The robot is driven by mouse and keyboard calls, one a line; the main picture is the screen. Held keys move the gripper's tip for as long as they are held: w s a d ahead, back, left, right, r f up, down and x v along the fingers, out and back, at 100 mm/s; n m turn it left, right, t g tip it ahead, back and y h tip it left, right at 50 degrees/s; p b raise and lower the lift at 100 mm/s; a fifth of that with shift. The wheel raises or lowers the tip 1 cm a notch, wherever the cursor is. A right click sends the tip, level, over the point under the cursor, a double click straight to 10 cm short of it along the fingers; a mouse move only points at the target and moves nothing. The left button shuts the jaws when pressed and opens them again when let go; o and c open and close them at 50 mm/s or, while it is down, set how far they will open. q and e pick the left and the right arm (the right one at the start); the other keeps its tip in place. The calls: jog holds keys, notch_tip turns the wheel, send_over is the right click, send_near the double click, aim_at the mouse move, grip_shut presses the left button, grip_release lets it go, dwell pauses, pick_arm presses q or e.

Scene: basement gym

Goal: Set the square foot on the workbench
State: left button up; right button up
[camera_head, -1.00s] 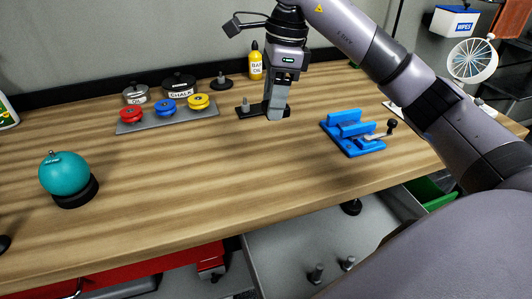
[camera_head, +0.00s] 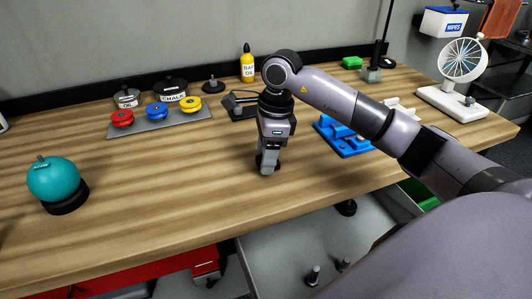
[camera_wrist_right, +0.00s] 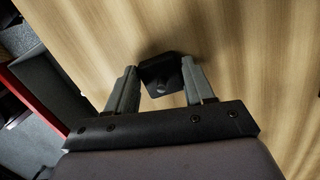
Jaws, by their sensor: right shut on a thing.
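The square foot (camera_wrist_right: 158,76) is a dark flat plate with a short stud, held between the two grey fingers in the right wrist view. My right gripper (camera_head: 267,168) is shut on it, low over the front-middle of the wooden workbench (camera_head: 170,195). The foot (camera_head: 261,161) is mostly hidden by the fingers in the head view. A dark shadow lies beside it on the wood in the wrist view; I cannot tell whether it touches the bench. My left gripper is not in view.
A blue vise (camera_head: 340,138) stands right of my gripper. A dark flat tray (camera_head: 238,108) and a yellow bottle (camera_head: 248,68) are behind. A grey plate (camera_head: 160,124) carries coloured discs. A teal ball (camera_head: 53,178) sits at left. Bare wood lies left of my gripper.

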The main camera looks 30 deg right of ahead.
jog(key=o, duration=0.6)
jog(key=shift+f, duration=0.2)
jog(key=o, duration=0.4)
jog(key=shift+o, duration=0.2)
jog(key=shift+r, duration=0.2)
notch_tip(320, 180, up, 12)
jog(key=d, duration=0.1)
jog(key=shift+s+d, duration=0.3)
jog(key=shift+s, duration=0.05)
jog(key=shift+s+f, duration=0.1)
